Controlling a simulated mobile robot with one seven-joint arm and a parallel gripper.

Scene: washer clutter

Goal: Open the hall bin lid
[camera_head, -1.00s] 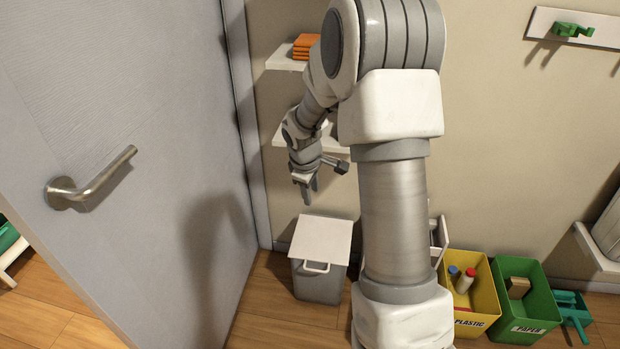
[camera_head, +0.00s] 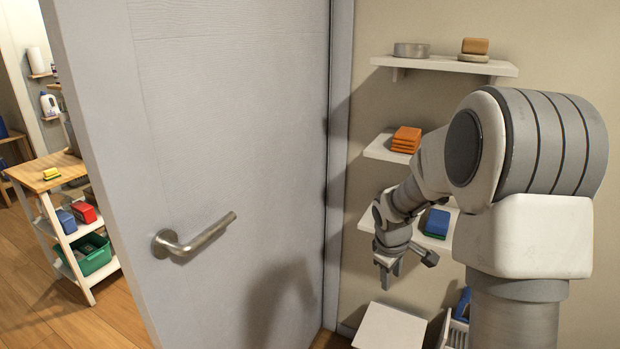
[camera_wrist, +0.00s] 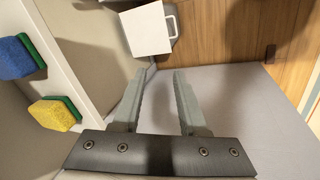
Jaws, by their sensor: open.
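The hall bin's white square lid (camera_head: 390,328) shows at the bottom edge of the head view, lying shut; the bin body is cut off there. In the wrist view the lid (camera_wrist: 146,28) is at the top, with a pale loop handle (camera_wrist: 174,24) on its right side. My gripper (camera_head: 388,268) hangs above the lid in the head view, apart from it. In the wrist view my gripper (camera_wrist: 159,73) is open and empty, its two fingers spread below the lid.
A grey door (camera_head: 230,130) with a metal lever handle (camera_head: 192,240) stands left of my arm. Wall shelves (camera_head: 440,66) hold orange cloths (camera_head: 406,139) and sponges (camera_head: 437,222) close to my gripper. A shelf cart (camera_head: 55,190) stands beyond the door. Bare floor (camera_wrist: 235,30) lies right of the lid.

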